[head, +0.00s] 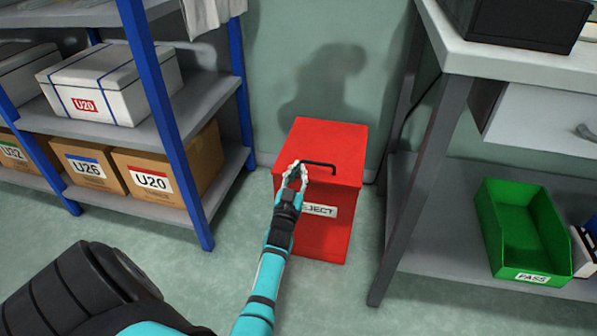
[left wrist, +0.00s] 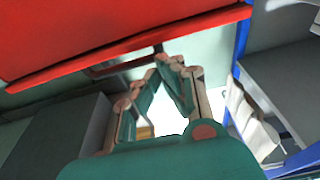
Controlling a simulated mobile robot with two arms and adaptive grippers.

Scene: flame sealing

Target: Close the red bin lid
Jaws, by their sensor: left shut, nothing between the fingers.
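The red bin (head: 334,238) stands on the floor against the wall, with a partly covered REJECT label on its front. Its red lid (head: 335,138) lies flat across the top and looks closed. A black handle (head: 322,163) sits near the lid's front edge. My left gripper (head: 297,166) is shut and empty at the left end of the handle; I cannot tell whether it touches it. In the left wrist view the shut fingers (left wrist: 163,57) are just below the red lid edge (left wrist: 130,42). My right gripper is not in view.
A blue-post shelf (head: 225,115) with white and cardboard boxes stands left of the bin. A grey workbench (head: 440,150) stands on the right, with a green PASS bin (head: 520,225) on its lower shelf. The floor between is clear.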

